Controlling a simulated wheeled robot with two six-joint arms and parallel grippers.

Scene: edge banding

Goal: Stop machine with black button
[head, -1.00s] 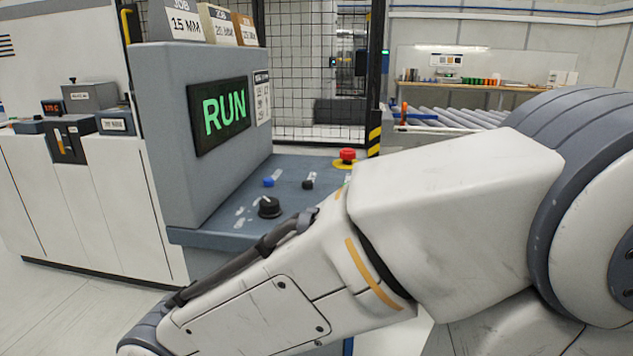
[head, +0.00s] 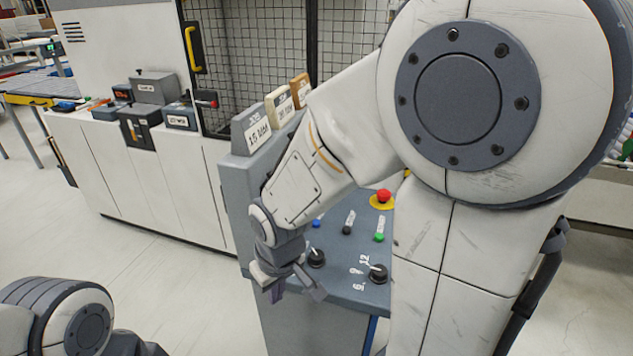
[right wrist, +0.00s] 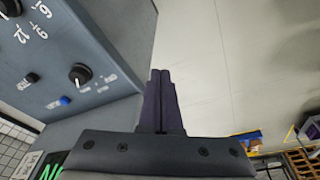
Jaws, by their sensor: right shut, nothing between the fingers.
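The black button (head: 347,230) is on the sloped blue-grey control panel (head: 345,290), between a blue button (head: 316,223) and a green button (head: 379,237). The black button also shows at the left of the right wrist view (right wrist: 30,79), near the blue button (right wrist: 65,100). My right gripper (head: 293,288) is shut and empty, at the panel's near left edge beside a black knob (head: 317,258). It is apart from the black button. In the right wrist view its fingers (right wrist: 160,73) lie together over the floor side of the panel. My left gripper is out of view.
A second black knob (head: 378,273) and a red emergency stop (head: 384,197) are on the panel. Upright label blocks (head: 257,128) stand on the console top. Part of the green display lettering (right wrist: 52,172) shows in the right wrist view. Open floor lies left of the console.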

